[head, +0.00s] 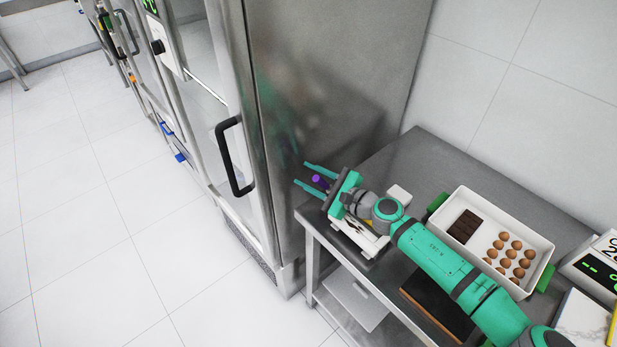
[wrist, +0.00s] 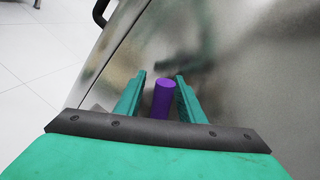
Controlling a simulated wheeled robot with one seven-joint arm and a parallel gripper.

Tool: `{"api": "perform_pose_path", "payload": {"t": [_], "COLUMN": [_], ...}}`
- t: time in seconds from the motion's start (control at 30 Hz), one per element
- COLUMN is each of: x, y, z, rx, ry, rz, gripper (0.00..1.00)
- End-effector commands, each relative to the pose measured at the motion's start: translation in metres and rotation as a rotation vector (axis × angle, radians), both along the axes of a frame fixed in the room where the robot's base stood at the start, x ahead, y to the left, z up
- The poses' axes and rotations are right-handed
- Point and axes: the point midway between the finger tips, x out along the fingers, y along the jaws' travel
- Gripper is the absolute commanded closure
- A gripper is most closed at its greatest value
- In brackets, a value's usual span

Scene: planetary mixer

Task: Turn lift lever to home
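A purple cylinder (wrist: 162,98) stands between the two teal fingers of my gripper (wrist: 160,76) in the wrist view. A gap shows on its left, and its right side looks close to the right finger. I cannot tell whether they touch. In the head view the purple piece (head: 320,181) also shows between the fingers of my gripper (head: 302,174), above the left end of the steel table. The fingers are apart and open. The purple piece may be the lift lever's grip; its lower part and what it joins are hidden by my gripper.
A tall steel cabinet (head: 315,90) with a black handle (head: 230,155) stands close beyond my fingertips. The steel table (head: 425,155) carries a white tray (head: 520,232) with brown eggs and a dark block. A white-based item (head: 365,240) lies below my wrist. Open floor is at left.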

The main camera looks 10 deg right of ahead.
Motion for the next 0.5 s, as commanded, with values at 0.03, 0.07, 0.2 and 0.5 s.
{"api": "perform_pose_path", "payload": {"t": [0.03,0.07,0.2,0.5], "x": [0.000,0.000,-0.001,-0.036], "y": [0.000,0.000,0.000,0.005], "z": [0.002,0.004,0.022,0.071], "rx": [-0.002,-0.002,-0.004,-0.004], "ry": [-0.001,-0.002,-0.003,-0.003], "rz": [0.000,0.001,0.002,0.002], "gripper": [0.64,0.64,0.64,0.64]}}
